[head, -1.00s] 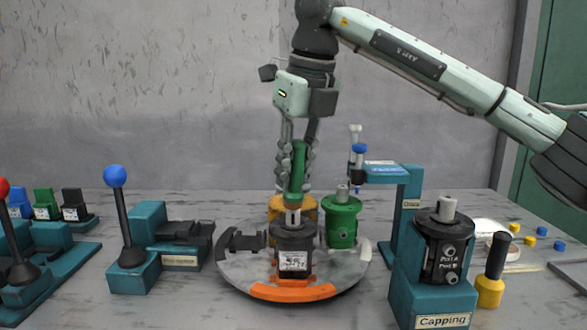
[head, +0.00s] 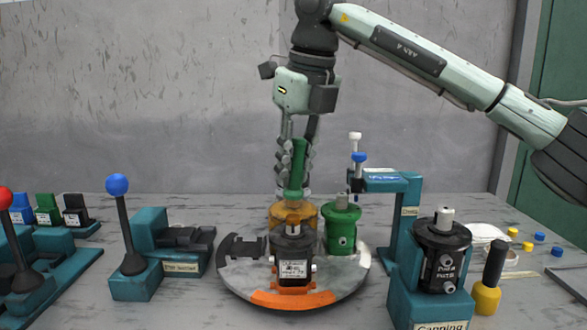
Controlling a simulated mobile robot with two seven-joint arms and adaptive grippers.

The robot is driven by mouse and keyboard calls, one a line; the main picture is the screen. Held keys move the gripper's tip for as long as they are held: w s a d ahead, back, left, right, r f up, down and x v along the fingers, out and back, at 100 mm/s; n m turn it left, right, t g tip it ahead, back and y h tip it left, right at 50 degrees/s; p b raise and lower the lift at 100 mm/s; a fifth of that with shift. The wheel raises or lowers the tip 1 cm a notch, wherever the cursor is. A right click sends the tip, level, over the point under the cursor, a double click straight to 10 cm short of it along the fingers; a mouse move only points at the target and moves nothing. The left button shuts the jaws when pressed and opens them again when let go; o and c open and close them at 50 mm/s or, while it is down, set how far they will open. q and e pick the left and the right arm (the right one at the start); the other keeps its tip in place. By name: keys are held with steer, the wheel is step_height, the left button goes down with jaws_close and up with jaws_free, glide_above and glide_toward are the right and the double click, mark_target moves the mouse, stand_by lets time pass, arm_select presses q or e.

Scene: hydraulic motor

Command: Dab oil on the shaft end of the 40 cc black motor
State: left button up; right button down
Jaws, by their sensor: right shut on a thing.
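A black motor (head: 292,250) with a white label stands upright on the round turntable (head: 345,280), at the orange section. The label is too small to read surely. My right gripper (head: 297,172) points down above this motor, shut on a green-handled tool (head: 299,160). The tool's lower end is just over the motor's shaft end (head: 293,222); I cannot tell whether they touch. A second black motor (head: 441,250), with a pale shaft, stands on the teal stand labelled Capping. My left gripper is not in view.
A green motor (head: 342,228) and a yellow motor (head: 310,215) stand close behind on the turntable. A teal press (head: 408,205) is at right, near a yellow pot with a black handle (head: 489,280). A blue-knobbed lever (head: 121,220) is at left.

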mark_target(294, 137)
steer(key=shift+r, duration=2.4)
